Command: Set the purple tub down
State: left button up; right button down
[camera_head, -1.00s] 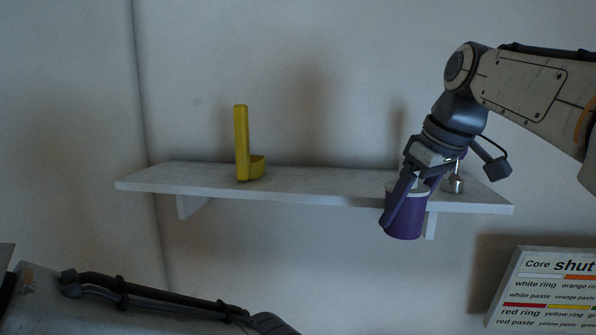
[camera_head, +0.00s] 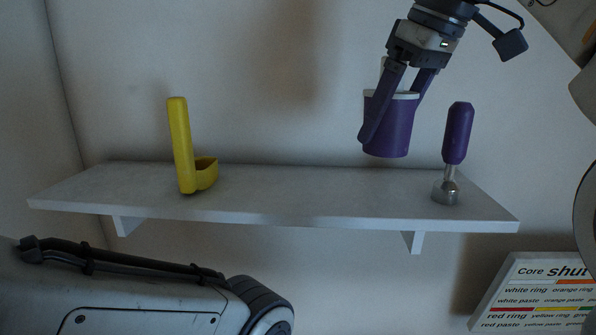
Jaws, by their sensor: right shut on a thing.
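The purple tub (camera_head: 392,132) has a white rim and is held upright above the right part of the white shelf (camera_head: 290,196). Its bottom is apart from the shelf in the picture. My right gripper (camera_head: 392,112) comes from above and is shut on the tub, with one finger across its left side and the other behind its right side. My left arm shows at the lower left, but its gripper is out of view.
A yellow scoop-like tool (camera_head: 181,150) stands on the shelf's left part. A purple-handled tool (camera_head: 457,135) with a metal end stands on the right, close to the tub. The shelf's middle is clear. A printed sign (camera_head: 535,293) is at the lower right.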

jog(key=w+a+f, duration=0.2)
jog(key=w+a+f+p, duration=0.1)
jog(key=a+f, duration=0.1)
jog(key=a, duration=0.1)
jog(key=w+a+f, duration=0.2)
jog(key=a, duration=0.1)
jog(key=shift+w+a, duration=0.25)
jog(key=shift+w, duration=0.05)
jog(key=shift+f, duration=1.95)
jog(key=shift+f, duration=0.2)
grip_release()
jog(key=shift+r, duration=0.1)
